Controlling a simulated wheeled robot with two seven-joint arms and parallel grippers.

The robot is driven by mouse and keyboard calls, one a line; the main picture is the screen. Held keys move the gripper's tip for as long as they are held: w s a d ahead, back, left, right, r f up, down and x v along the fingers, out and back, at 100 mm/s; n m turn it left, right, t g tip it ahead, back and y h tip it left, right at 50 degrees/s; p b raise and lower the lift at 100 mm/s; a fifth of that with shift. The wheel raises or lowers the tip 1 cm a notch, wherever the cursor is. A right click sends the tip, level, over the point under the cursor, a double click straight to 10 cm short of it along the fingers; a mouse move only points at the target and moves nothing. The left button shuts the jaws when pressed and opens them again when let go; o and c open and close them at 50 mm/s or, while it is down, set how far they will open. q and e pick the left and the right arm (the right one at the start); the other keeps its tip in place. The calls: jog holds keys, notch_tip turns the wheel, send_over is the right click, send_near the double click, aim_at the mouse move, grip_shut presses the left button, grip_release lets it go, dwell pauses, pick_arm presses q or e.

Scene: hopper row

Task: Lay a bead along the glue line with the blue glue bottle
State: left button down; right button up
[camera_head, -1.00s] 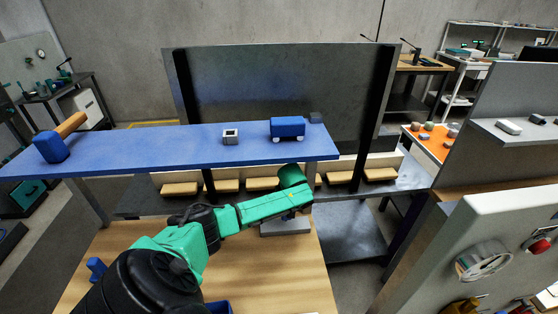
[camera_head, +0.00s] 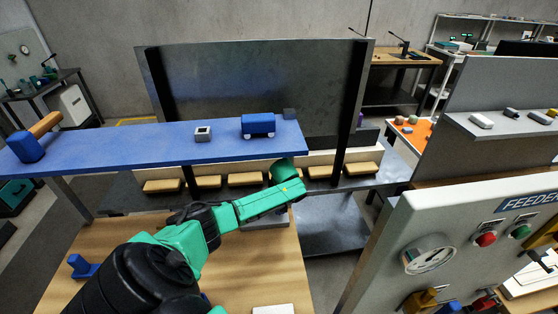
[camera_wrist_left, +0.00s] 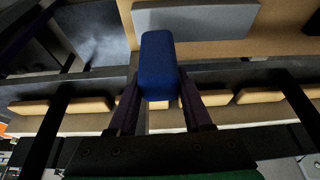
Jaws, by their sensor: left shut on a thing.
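My left arm reaches over the wooden table, and its green left gripper (camera_head: 287,186) is past the blue shelf's front edge. In the left wrist view the left gripper (camera_wrist_left: 158,98) is shut on a blue, round-cornered block-like thing, which looks like the blue glue bottle (camera_wrist_left: 157,65). In the head view the arm hides it. I cannot make out a glue line. My right gripper is not in view.
A blue shelf (camera_head: 120,150) crosses above the table, bearing a mallet (camera_head: 33,138), a small grey block (camera_head: 203,134) and a blue toy van (camera_head: 258,125). Several wooden blocks (camera_head: 245,180) line the ledge behind. A feeder panel (camera_head: 455,240) stands at right.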

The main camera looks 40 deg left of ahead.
pick_arm(q)
jog(key=shift+w, duration=0.1)
jog(key=shift+a, duration=0.15)
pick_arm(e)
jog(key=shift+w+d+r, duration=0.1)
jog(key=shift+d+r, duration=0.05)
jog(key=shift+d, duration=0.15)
pick_arm(q)
jog(key=shift+f, duration=0.15)
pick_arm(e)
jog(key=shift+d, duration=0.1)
pick_arm(q)
jog(key=shift+f+b, duration=0.4)
jog(key=shift+f, duration=0.25)
jog(key=shift+r, duration=0.1)
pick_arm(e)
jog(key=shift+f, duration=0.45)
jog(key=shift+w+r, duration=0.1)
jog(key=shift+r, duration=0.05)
